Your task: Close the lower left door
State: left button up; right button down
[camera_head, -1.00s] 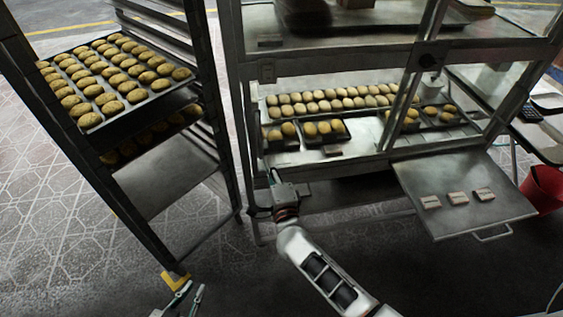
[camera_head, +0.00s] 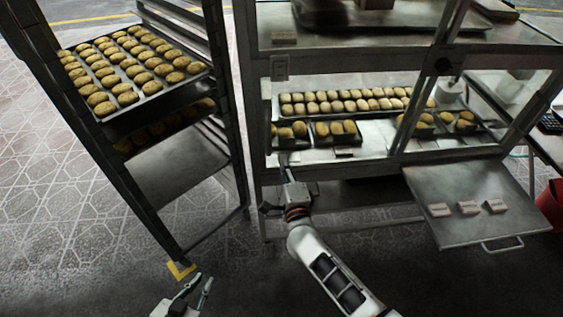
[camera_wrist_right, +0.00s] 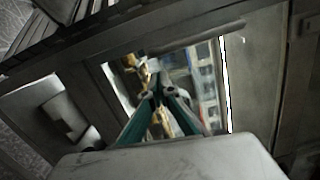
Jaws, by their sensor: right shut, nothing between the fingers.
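The display case (camera_head: 262,215) stands right of centre with a lower bay holding bread trays. The lower right panel (camera_head: 470,190) is folded down, with a handle and several labels. My right gripper (camera_head: 287,170) is at the bay's lower left front corner. In the right wrist view its fingertips (camera_wrist_right: 157,95) meet, empty, before a framed opening or pane (camera_wrist_right: 228,85); contact is unclear. My left gripper (camera_head: 205,278) is open and empty at the bottom left.
A rack (camera_head: 160,235) with trays of rolls (camera_head: 125,70) stands close on the left. A yellow corner piece (camera_head: 181,271) is at its foot. A red bin (camera_head: 551,205) is at the right edge.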

jog(key=s+d+f+n+g+y, duration=0.1)
jog(key=s+d+f+n+g, duration=0.15)
jog(key=s+n, duration=0.55)
jog(key=s+d+f+n+g+y, duration=0.15)
jog(key=s+d+f+n, duration=0.3)
jog(key=s, duration=0.75)
jog(key=s+d+f+n+g+h, duration=0.2)
jog(key=s+d+f+n, duration=0.4)
jog(key=s+d+n, duration=0.3)
jog(key=shift+s+d+f+g+h+p, duration=0.35)
jog(key=shift+s+d+g, duration=0.2)
jog(key=shift+d+g, duration=0.3)
